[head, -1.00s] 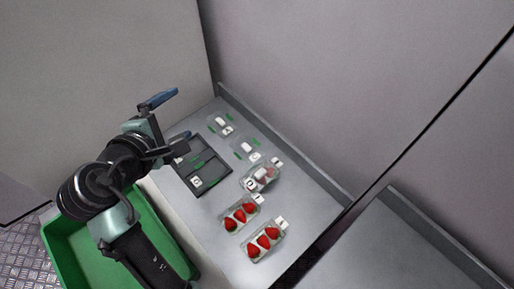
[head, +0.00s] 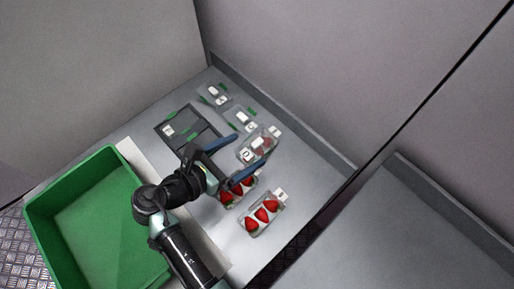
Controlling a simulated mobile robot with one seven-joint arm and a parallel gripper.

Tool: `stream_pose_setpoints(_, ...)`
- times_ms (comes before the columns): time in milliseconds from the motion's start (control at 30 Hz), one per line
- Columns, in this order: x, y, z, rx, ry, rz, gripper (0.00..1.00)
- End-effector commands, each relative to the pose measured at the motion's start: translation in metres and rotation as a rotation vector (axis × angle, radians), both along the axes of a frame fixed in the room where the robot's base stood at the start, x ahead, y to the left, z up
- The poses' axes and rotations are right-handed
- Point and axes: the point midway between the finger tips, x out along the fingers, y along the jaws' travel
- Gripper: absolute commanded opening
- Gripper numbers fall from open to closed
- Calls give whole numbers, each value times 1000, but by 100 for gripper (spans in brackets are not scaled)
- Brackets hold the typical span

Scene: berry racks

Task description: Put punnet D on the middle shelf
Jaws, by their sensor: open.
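My gripper (head: 238,160) is open, its two blue fingers spread above the row of punnets. One finger crosses over a strawberry punnet (head: 236,194), hiding part of it and its label. Another strawberry punnet (head: 262,215) with a white tag lies nearer, clear of the gripper. A clear punnet with paler contents (head: 264,143) lies just beyond the fingers. The tag letters are too small to read surely, so I cannot tell which punnet is D. The punnets lie on a grey shelf surface (head: 300,190); which shelf level it is cannot be told.
A dark divided tray (head: 180,118) lies at the left of the surface. Two clear punnets (head: 240,118) (head: 213,95) sit towards the back corner. A green crate (head: 100,225) stands at lower left. Grey walls and a raised rim bound the surface; another grey surface (head: 400,235) is at right, bare.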

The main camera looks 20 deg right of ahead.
Motion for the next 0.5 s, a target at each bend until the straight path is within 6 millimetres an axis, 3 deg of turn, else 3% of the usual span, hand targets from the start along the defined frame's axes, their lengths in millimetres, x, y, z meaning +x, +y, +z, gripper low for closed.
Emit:
stream_pose_setpoints(300, 14, -38, -17, 0, 0, -3, 100)
stream_pose_setpoints(500, 17, -44, -19, 0, -1, 0, 100)
